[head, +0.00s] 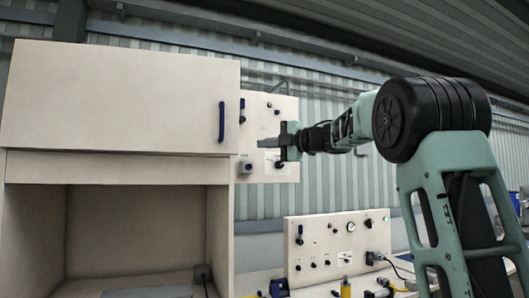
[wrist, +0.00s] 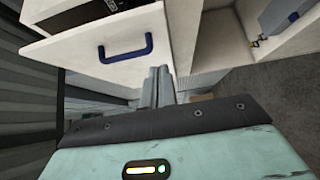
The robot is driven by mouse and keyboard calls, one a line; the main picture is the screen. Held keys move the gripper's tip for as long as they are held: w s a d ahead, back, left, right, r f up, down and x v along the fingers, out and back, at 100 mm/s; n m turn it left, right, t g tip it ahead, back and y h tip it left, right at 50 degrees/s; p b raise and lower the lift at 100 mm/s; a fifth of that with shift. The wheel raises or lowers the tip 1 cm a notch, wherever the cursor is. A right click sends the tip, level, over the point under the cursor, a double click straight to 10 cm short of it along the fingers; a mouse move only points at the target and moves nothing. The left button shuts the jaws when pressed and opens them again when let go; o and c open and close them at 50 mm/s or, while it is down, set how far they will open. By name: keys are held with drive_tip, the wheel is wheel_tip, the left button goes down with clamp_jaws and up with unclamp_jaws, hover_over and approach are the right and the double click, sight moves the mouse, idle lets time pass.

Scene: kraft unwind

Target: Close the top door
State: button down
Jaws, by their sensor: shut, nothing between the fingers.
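The top door (head: 120,98) is a broad white panel on the upper cabinet at the left of the head view. Its blue bar handle (head: 221,121) is upright near the right edge. In the wrist view the door (wrist: 75,50) and its blue handle (wrist: 126,52) show at upper left. Dark items show past the door's edge there, so the door stands at least partly open. My gripper (head: 267,142) is shut and empty, right of the handle in the head view. In the wrist view its fingertips (wrist: 160,74) point at the door's side edge; contact cannot be told.
An open lower compartment (head: 130,225) lies under the door. A small white panel with knobs (head: 283,107) is behind my gripper. A larger control panel (head: 335,245) stands on the bench at lower right. A corrugated wall (head: 330,180) is behind.

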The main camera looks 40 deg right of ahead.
drive_tip(key=p, duration=0.5)
approach(226, 147)
drive_tip(key=w+a, duration=0.2)
drive_tip(key=a, duration=0.2)
drive_tip(key=shift+w+d+p, duration=0.45)
drive_tip(key=shift+w+p, duration=0.1)
drive_tip(key=shift+w, duration=0.3)
drive_tip(key=shift+w+d+p, duration=0.4)
drive_tip(key=shift+w+p, duration=0.1)
drive_tip(key=shift+w, duration=0.35)
drive_tip(key=shift+f, duration=0.1)
